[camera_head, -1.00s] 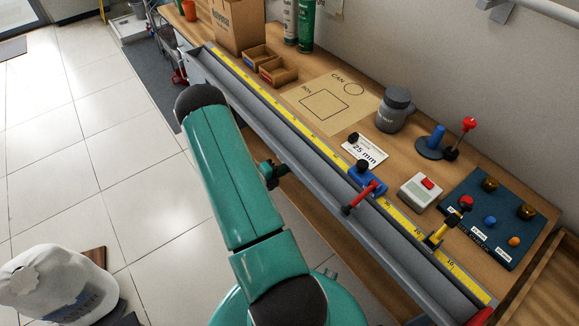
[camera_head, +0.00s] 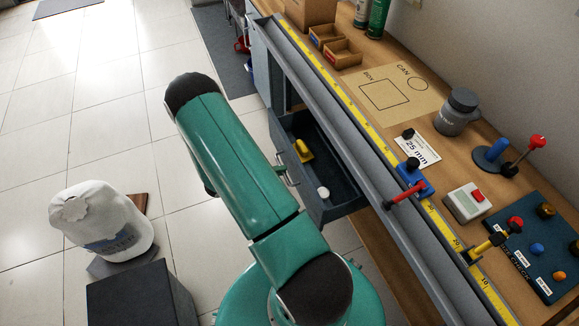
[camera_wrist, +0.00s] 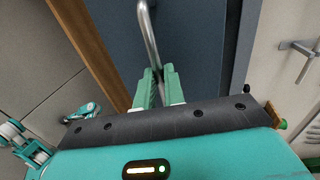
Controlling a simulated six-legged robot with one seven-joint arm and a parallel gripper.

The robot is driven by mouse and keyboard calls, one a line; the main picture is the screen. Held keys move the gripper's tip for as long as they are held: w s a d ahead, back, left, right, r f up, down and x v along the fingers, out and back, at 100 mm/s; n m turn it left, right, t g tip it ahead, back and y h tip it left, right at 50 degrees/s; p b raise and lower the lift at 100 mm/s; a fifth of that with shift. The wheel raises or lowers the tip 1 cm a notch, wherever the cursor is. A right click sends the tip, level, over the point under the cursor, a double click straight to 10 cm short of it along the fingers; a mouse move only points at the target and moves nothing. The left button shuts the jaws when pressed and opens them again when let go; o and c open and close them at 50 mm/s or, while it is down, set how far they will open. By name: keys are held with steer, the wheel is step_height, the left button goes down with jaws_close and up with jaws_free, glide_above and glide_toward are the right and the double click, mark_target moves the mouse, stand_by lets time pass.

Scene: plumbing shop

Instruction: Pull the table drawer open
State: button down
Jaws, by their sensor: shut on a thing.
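The table drawer (camera_head: 341,210) stands pulled out from under the bench in the head view, with its dark grey inside showing. A yellow piece (camera_head: 303,151) and a small white round thing (camera_head: 323,193) lie in it. The drawer's metal handle (camera_head: 292,171) is on its front, partly behind my arm. In the wrist view, my gripper (camera_wrist: 158,78) is shut on the curved handle bar (camera_wrist: 148,30), against the blue-grey drawer front (camera_wrist: 200,45). My arm mostly hides the gripper in the head view.
A white cap (camera_head: 100,220) on a dark stand is at lower left. Tiled floor (camera_head: 120,110) left of my arm is clear.

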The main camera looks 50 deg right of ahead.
steer(key=shift+w+a, duration=0.15)
steer(key=shift+a, duration=0.15)
steer(key=c, duration=1.5)
jaws_free()
steer(key=v, duration=1.4)
steer(key=shift+d, duration=0.1)
